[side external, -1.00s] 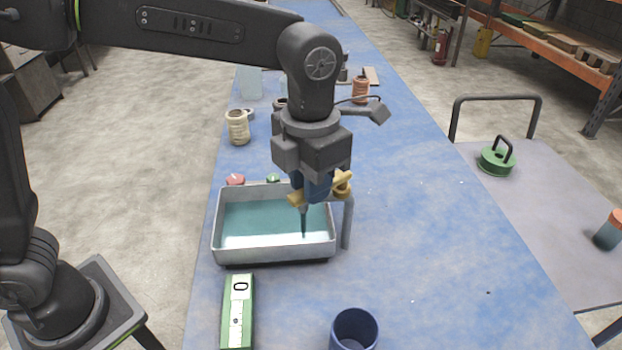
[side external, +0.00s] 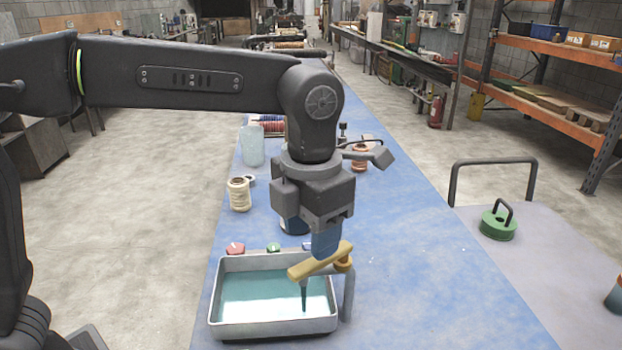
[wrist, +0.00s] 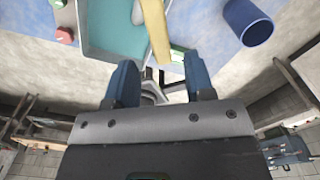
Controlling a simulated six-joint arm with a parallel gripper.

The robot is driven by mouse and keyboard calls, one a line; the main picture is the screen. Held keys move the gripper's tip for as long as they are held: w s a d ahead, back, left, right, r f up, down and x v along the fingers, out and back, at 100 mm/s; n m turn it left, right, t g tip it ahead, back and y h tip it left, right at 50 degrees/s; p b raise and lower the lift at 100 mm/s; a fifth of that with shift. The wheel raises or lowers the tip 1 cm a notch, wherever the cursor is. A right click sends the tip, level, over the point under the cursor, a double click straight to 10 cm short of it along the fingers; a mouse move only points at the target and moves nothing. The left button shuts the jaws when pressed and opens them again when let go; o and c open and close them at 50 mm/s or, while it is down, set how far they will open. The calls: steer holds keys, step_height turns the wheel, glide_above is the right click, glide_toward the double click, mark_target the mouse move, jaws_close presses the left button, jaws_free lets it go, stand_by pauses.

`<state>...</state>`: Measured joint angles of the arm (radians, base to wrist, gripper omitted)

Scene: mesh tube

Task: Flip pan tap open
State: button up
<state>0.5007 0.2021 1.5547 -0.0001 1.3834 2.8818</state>
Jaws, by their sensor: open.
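The shallow grey metal pan (side external: 213,300) with a teal inside stands on the blue bench. At its right rim is a tap with a yellow lever (side external: 310,264), a dark downward spout (side external: 304,296) over the pan, and a grey upright pipe (side external: 348,295). The lever lies slanted, its left end nearer the camera. My gripper (side external: 326,248) points down just above and behind the lever's middle. In the wrist view, my blue fingers (wrist: 159,72) are apart with nothing held, and the yellow lever (wrist: 155,28) shows beyond the gap. Whether a finger touches it cannot be told.
A red knob (side external: 235,249) and a green one (side external: 273,247) sit behind the pan. A cream spool (side external: 239,194) and a translucent container (side external: 252,146) stand farther back. A blue cup (wrist: 247,20) shows in the wrist view. The bench right of the tap is clear.

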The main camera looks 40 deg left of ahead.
mark_target(311, 262)
step_height(311, 262, up, 10)
steer(key=shift+f, duration=0.2)
steer(key=shift+c, duration=0.4)
